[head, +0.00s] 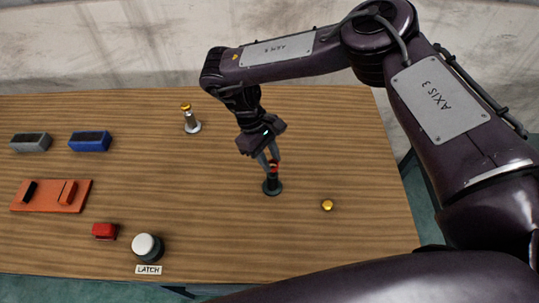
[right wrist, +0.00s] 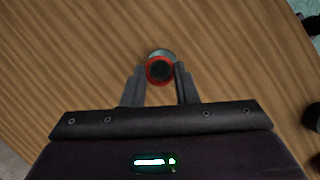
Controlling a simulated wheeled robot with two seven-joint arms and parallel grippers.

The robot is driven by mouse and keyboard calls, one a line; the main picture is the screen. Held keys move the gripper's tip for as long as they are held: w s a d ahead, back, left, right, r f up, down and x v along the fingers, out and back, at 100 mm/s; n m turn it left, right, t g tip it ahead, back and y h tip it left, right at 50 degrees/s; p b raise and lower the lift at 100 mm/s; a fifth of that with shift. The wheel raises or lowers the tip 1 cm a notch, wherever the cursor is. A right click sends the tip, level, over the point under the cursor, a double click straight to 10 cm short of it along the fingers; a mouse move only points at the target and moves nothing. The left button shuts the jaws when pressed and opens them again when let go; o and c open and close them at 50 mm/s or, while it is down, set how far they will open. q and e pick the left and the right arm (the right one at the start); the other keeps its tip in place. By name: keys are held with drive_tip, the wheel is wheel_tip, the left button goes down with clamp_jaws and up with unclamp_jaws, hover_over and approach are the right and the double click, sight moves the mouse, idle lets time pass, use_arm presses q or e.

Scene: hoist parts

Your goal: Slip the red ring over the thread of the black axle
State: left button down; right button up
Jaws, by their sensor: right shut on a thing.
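The black axle (head: 272,185) stands upright on the table, right of the middle in the head view. My right gripper (head: 272,161) points down over it and is shut on the red ring (head: 274,168), at the axle's top end. In the right wrist view the red ring (right wrist: 147,72) sits between the fingertips, with the dark end of the axle (right wrist: 160,69) showing inside its hole. The ring looks roughly lined up with the axle; I cannot tell how far down the thread it sits. My left gripper is not in view.
A yellow nut (head: 327,205) lies right of the axle. A silver part with a yellow top (head: 192,122) stands behind. Grey (head: 29,143) and blue (head: 89,142) boxes, an orange tray (head: 51,207), a red block (head: 104,232) and a white-topped LATCH button (head: 147,246) are at left.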

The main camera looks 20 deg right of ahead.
drive_tip(key=shift+f+b, duration=0.55)
drive_tip(key=shift+f, duration=0.5)
idle(0.4)
drive_tip(key=o, duration=1)
drive_tip(key=b+v, duration=0.1)
drive_tip(key=v, duration=0.6)
drive_tip(key=shift+r, duration=0.35)
